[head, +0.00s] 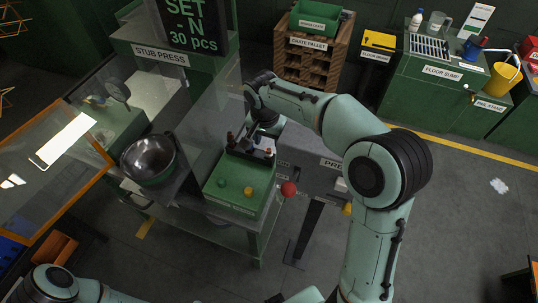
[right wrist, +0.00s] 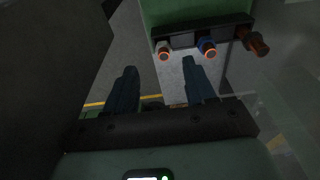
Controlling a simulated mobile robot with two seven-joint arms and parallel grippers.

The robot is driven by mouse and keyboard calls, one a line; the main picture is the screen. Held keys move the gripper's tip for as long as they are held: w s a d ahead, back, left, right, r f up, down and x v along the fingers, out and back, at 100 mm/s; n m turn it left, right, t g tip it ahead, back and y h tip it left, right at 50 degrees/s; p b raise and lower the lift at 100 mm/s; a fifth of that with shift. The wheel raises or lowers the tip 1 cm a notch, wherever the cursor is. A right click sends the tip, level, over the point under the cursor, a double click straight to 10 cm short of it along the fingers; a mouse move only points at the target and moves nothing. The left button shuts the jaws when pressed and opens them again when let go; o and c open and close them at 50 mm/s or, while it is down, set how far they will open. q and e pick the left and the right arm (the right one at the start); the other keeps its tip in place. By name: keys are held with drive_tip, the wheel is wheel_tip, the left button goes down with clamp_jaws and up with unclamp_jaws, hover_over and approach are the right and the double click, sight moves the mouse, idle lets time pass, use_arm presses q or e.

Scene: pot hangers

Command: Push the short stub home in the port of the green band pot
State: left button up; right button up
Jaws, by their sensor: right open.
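My right gripper (head: 262,138) is over the back of a green press box (head: 235,192) in the head view. In the right wrist view its two dark fingers stand apart with nothing between them (right wrist: 160,68). Beyond the fingertips is a dark rack with a row of ports. A pale stub with an orange ring (right wrist: 163,51) is at the left, a blue-banded one (right wrist: 208,47) in the middle, and a reddish-brown one (right wrist: 257,43) sticks out farther at the right. I cannot make out a green band. My left gripper is out of the picture.
A metal bowl (head: 148,158) stands to the left. A clear panel rises behind, near the STUB PRESS sign (head: 160,56).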

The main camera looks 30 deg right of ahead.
sight(269, 150)
drive_tip(key=f, duration=0.2)
drive_tip(key=w+f, duration=0.1)
drive_tip(key=f, duration=0.1)
drive_tip(key=d+f, duration=0.1)
drive_tip(key=f, duration=0.1)
drive_tip(key=shift+w+f, duration=0.15)
drive_tip(key=shift+w, duration=0.05)
drive_tip(key=shift+a, duration=0.1)
drive_tip(key=shift+c, duration=0.4)
clamp_jaws()
